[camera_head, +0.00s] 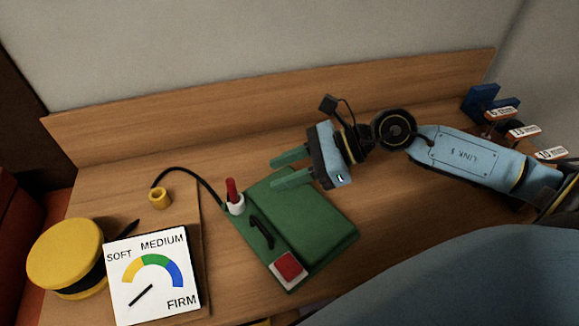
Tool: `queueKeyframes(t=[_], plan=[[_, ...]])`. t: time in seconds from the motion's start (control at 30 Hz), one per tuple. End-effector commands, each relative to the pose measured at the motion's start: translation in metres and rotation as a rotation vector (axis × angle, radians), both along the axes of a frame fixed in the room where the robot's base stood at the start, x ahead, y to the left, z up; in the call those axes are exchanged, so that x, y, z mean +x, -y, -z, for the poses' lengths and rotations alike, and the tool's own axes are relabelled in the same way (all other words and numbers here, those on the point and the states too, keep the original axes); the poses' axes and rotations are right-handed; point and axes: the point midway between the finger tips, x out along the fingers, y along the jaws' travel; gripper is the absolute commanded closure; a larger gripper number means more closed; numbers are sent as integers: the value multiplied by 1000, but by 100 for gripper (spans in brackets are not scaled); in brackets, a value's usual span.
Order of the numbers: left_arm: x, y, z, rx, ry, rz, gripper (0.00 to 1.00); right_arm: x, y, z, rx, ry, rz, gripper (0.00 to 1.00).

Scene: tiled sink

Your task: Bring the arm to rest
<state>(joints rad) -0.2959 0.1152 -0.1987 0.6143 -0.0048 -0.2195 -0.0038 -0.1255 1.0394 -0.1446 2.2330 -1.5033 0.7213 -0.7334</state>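My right arm (460,158) comes in from the right and reaches left over the wooden bench. My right gripper (272,174) points left, with its two green fingers apart and nothing between them. It is at the back edge of a green case (315,228) in the view; I cannot tell how high above it. My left gripper is not in view.
The case has a black handle (262,232) and a red button (289,267). A red-and-white plug (235,197), a yellow ring (160,198) on a black cable, a firmness dial (150,277) and a yellow drum (64,252) are left. Labelled blue holders (483,98) stand back right.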

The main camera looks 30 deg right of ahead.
Motion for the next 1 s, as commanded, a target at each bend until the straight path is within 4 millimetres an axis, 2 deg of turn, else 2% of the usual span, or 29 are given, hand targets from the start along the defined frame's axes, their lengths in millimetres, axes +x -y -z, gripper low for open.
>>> queueKeyframes(t=[0.3, 0.73, 0.87, 1.0], plan=[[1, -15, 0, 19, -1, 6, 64, -4, 7, -5, 1, 0, -2, 64], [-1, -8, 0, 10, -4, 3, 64, -4, 6, -6, 0, 0, -1, 64], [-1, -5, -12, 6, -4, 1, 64, -4, 6, -18, 0, 0, -1, 64], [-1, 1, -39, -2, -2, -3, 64, -4, 6, -45, 0, 0, -1, 64]])
